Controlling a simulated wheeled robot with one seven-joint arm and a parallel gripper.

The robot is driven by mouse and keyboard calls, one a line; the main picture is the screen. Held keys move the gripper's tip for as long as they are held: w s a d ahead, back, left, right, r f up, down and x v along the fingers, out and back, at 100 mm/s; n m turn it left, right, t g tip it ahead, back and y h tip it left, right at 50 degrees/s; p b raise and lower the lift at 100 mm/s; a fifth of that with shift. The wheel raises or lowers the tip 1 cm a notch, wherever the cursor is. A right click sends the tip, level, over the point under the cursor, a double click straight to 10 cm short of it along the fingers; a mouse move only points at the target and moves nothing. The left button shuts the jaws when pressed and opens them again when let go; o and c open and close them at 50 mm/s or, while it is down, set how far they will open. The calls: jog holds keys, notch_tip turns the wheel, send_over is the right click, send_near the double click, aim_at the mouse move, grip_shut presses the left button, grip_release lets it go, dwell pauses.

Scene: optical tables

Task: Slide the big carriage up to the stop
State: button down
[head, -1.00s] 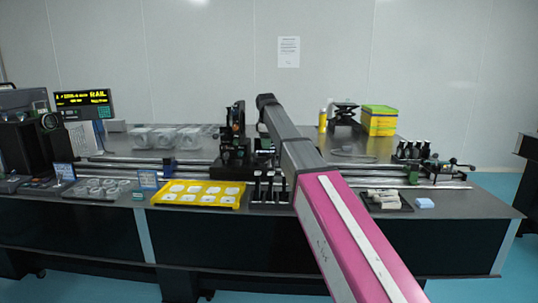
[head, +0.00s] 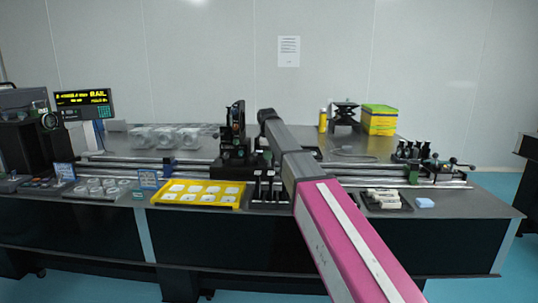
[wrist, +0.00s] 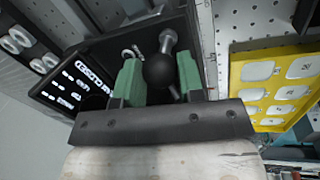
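The big carriage (head: 231,152) is a tall black mount on the long rail (head: 330,168), left of the middle of the head view. My arm reaches to just right of it, and my gripper is hidden there. In the wrist view my gripper (wrist: 161,80) has green fingers on both sides of a round black knob (wrist: 159,71). A metal stem shows beside the knob. I cannot tell whether the fingers press on it. The stop cannot be made out for sure; dark green-and-black fittings (head: 432,168) stand near the rail's right end.
A yellow tray of pale pieces (head: 198,194) lies in front of the rail; it also shows in the wrist view (wrist: 240,92). A dark tray (head: 387,201) and a blue block (head: 425,203) lie to the right. Yellow-green boxes (head: 379,120) stand behind.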

aim_at(228, 152)
jog(key=a, duration=1.8)
jog(key=shift+w+a, duration=0.3)
jog(key=shift+a, duration=0.1)
jog(key=c, duration=0.8)
grip_release()
jog(key=shift+o, duration=0.2)
notch_tip(228, 152, up, 11)
jog(key=s, duration=0.2)
jog(key=shift+a+f, duration=0.15)
jog(key=shift+a, duration=0.1)
